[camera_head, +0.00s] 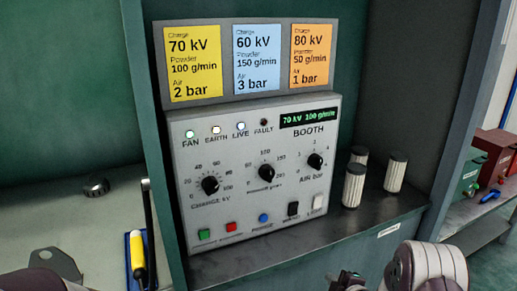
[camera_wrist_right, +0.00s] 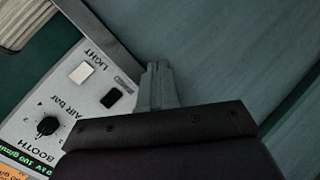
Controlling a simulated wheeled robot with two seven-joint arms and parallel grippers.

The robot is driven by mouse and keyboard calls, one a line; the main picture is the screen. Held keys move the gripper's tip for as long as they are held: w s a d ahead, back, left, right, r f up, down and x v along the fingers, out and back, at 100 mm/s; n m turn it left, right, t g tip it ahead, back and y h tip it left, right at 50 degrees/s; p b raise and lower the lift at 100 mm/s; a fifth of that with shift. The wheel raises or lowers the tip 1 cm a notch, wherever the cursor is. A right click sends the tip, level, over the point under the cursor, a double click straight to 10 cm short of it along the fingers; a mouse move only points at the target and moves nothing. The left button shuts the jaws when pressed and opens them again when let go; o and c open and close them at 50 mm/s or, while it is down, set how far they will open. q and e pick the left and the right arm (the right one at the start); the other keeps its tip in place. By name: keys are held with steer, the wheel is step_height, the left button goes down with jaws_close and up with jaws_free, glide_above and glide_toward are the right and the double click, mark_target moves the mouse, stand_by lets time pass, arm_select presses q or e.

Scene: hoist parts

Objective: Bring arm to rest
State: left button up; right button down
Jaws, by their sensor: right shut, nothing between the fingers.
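My right gripper (camera_wrist_right: 157,84) is shut with nothing between its fingers. In the right wrist view its fingers point up the picture, beside the white and black switches of the booth control panel (camera_wrist_right: 100,85). How far they are from the panel I cannot tell. In the head view my right arm (camera_head: 425,268) shows at the bottom right, in front of the shelf edge. The control panel (camera_head: 225,150) stands upright on the shelf; its display reads 70 kV 100 g/min. A dark shape at the bottom left may be part of my left arm; no left fingers show.
Three pale ribbed cylinders (camera_head: 354,185) stand right of the panel on the shelf (camera_head: 290,245). Yellow, blue and orange cards sit above the panel. A bench at left holds a black knob (camera_head: 96,186) and a yellow-handled tool (camera_head: 137,255). Red and green boxes stand far right.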

steer(key=s+d+f+m+g+h, duration=0.2)
steer(key=s+f+m+g, duration=0.15)
steer(key=s+m, duration=0.2)
steer(key=s+a+r+m+g, duration=0.2)
steer(key=s+r+m+g, duration=0.15)
steer(key=s, duration=0.25)
steer(key=s+a+r+m+g, duration=0.2)
steer(key=s+m, duration=0.2)
steer(key=s, duration=0.3)
steer(key=s+a+r+m+g, duration=0.2)
steer(key=s+m+g, duration=0.1)
steer(key=s, duration=0.3)
step_height(320, 180, up, 18)
steer(key=a+p, duration=0.2)
steer(key=p, duration=1.2)
steer(key=shift+f+n+t+h, duration=0.2)
steer(key=shift+n+t+h, duration=0.1)
steer(key=shift+n+t, duration=0.1)
steer(key=shift+a, duration=0.1)
